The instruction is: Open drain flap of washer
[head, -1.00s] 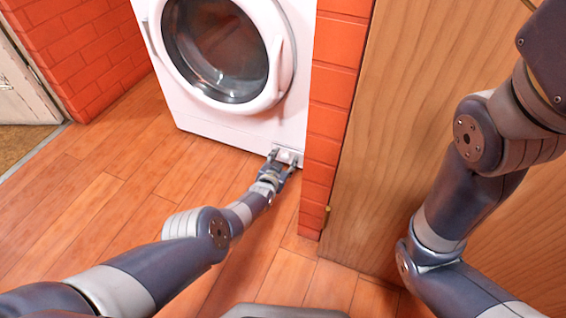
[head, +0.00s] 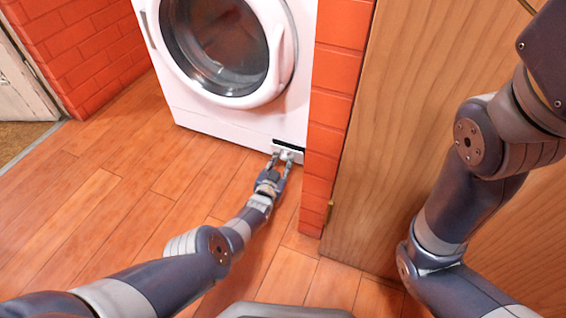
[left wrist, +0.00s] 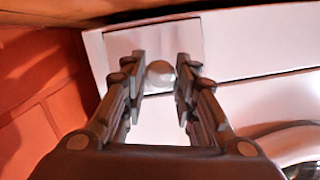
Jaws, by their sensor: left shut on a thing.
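The white washer (head: 230,122) stands against the brick wall. Its drain flap (head: 279,150) is at the lower right corner of the front. A dark gap shows along the flap's top edge, so it is tilted partly open. My left gripper (head: 283,158) is at the flap, with its fingers around the small round knob. The left wrist view shows the knob (left wrist: 160,72) between the fingertips and the pale flap (left wrist: 165,38) beyond. My right arm shows at the right of the head view, but its gripper is out of the picture.
A brick pillar (head: 328,130) stands close to the right of the flap, with a wooden panel (head: 400,130) beyond it. The wooden floor (head: 120,220) before the washer is clear. The washer's round door (head: 225,45) is above the flap.

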